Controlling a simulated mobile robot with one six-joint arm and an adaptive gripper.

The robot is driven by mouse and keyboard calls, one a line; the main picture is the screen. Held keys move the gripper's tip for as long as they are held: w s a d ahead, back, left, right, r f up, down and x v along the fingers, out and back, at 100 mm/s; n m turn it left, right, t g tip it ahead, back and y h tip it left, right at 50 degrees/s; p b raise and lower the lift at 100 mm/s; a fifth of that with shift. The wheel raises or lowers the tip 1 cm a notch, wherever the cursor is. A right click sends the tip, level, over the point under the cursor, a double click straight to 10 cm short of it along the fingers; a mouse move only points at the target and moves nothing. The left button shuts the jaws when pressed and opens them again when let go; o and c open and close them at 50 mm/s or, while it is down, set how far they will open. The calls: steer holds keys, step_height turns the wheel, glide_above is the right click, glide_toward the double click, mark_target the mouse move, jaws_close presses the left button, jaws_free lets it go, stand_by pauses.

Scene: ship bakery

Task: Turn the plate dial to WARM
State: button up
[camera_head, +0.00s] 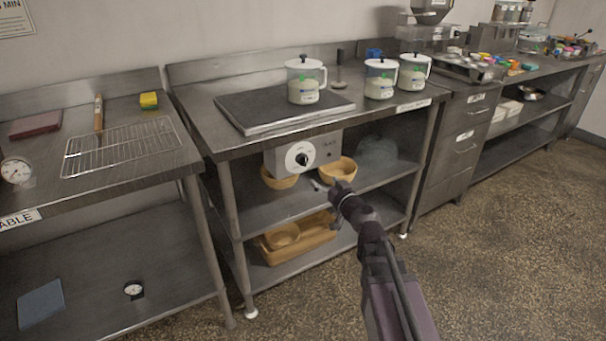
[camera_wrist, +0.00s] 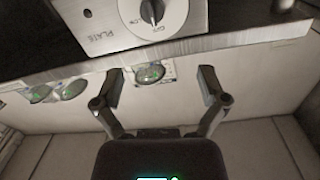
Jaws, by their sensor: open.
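The plate dial (camera_head: 300,156) is a white disc with a black knob on the grey control box (camera_head: 325,150) under the bench's top. In the wrist view the dial (camera_wrist: 150,12) is at the top edge, cut off by the frame, next to the word PLATE. OFF and LOW can be made out on it; I cannot read WARM or tell where the knob points. My gripper (camera_wrist: 161,82) is open and empty, its fingers apart from the dial in the picture. In the head view my gripper (camera_head: 338,188) is to the right of and below the dial.
A dark flat plate (camera_head: 250,112) lies on the bench top with a lidded jar (camera_head: 306,82) on it. A wooden bowl (camera_head: 338,169) stands right of the dial, another bowl (camera_head: 279,180) below it. A wooden tray (camera_head: 312,239) is on the lower shelf. The floor at right is clear.

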steer(key=shift+w+d+f+b, duration=0.1)
steer(key=shift+w+f+b, duration=0.2)
steer(key=shift+f, duration=0.2)
